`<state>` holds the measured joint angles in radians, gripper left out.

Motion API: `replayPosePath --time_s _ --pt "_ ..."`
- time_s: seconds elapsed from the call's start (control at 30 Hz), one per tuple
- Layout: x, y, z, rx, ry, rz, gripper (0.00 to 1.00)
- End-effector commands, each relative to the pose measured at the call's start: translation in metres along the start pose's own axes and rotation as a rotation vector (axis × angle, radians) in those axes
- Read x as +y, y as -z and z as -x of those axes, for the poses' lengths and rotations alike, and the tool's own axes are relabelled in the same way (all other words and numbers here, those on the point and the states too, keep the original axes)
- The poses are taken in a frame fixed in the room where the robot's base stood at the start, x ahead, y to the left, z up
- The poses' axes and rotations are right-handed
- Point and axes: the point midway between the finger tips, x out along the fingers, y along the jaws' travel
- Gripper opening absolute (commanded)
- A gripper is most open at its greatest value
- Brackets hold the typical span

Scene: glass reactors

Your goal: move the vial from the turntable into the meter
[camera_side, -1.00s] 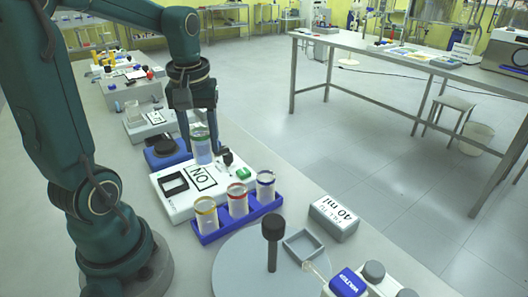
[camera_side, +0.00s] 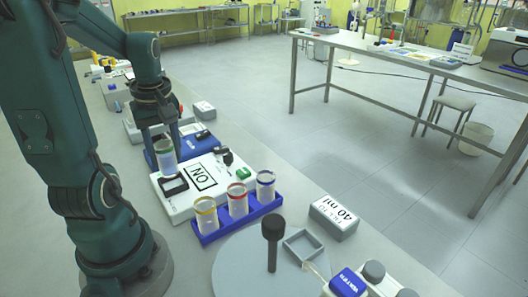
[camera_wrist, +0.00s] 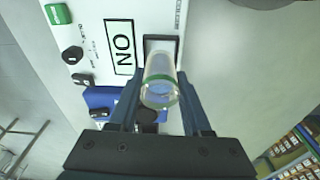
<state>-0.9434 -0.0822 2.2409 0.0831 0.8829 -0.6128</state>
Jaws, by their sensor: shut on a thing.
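My gripper (camera_side: 163,143) is shut on a clear vial (camera_side: 166,158) with a green ring and pale blue liquid. It holds the vial nearly upright at the left end of the white meter, over or at the meter's black-framed square opening (camera_side: 174,187). In the wrist view the vial (camera_wrist: 160,82) sits between the two fingers, and the square opening (camera_wrist: 161,46) shows just beyond its lower end. I cannot tell whether the vial's base is inside the opening. The meter (camera_side: 222,193) has an "ON" label. The grey turntable (camera_side: 238,272) stands in front.
A blue rack (camera_side: 240,220) with three vials ringed yellow, red and blue stands close to the meter's front. A black-knobbed post (camera_side: 272,240) and a grey box marked 40 ml (camera_side: 334,218) are nearby. A blue device (camera_side: 190,145) lies behind the meter.

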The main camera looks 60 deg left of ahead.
Motion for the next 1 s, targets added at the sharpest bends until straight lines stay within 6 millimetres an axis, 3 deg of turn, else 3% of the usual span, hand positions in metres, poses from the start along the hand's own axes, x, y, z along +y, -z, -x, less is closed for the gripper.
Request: replayPosePath --time_s 1.0 --pt "0.0001 -0.0015 -0.0088 0.000 0.000 -0.001 0.00"
